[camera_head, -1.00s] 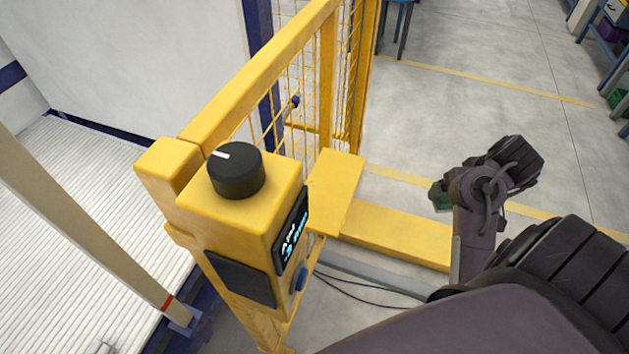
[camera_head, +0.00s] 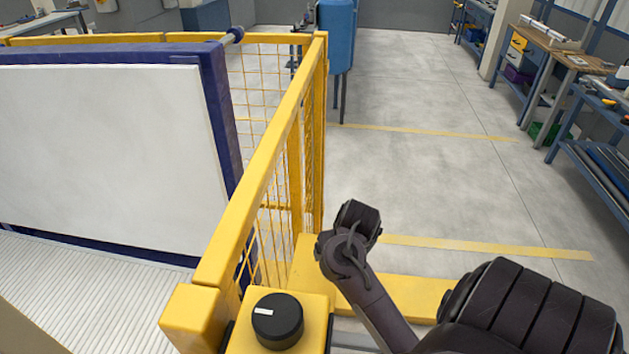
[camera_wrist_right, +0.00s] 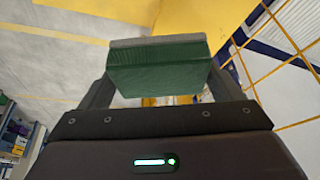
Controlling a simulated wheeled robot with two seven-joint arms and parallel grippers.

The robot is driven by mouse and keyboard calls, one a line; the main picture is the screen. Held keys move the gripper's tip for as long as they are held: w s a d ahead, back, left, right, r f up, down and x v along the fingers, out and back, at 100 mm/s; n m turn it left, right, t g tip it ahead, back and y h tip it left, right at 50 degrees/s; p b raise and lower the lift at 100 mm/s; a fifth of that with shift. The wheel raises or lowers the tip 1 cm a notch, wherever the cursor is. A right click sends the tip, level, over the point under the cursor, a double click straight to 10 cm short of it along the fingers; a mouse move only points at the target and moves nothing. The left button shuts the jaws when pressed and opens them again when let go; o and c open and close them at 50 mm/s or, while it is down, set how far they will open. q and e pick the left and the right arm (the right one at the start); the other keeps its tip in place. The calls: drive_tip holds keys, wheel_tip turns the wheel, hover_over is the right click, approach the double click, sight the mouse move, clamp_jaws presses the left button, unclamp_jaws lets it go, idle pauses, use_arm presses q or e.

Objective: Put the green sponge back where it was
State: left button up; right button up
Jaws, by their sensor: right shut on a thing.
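The green sponge (camera_wrist_right: 158,68) shows in the right wrist view, with a grey layer along its upper edge. My right gripper (camera_wrist_right: 155,82) is shut on it, one finger at each end. In the head view my right arm reaches in from the lower right, beside the yellow fence. The sponge and the right fingers cannot be made out there. My left gripper is not in view.
A yellow mesh fence (camera_head: 262,150) runs along the left of my right arm. A yellow post with a black knob (camera_head: 278,321) stands at the bottom. A workbench (camera_head: 563,48) and a shelf (camera_head: 595,150) are at the right. The grey floor between is clear.

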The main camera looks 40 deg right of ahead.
drive_tip(key=w+a+f, duration=0.1)
drive_tip(key=w, duration=0.1)
drive_tip(key=w+a+f, duration=0.2)
drive_tip(key=shift+w+a, duration=0.1)
drive_tip(key=shift+a, duration=0.15)
wheel_tip(320, 180, down, 4)
drive_tip(key=shift+r+b, duration=0.15)
drive_tip(key=shift+b, duration=0.95)
drive_tip(key=shift+w+a, duration=0.1)
drive_tip(key=shift+w, duration=0.1)
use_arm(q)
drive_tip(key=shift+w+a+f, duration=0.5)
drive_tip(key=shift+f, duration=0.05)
use_arm(e)
drive_tip(key=o, duration=0.6)
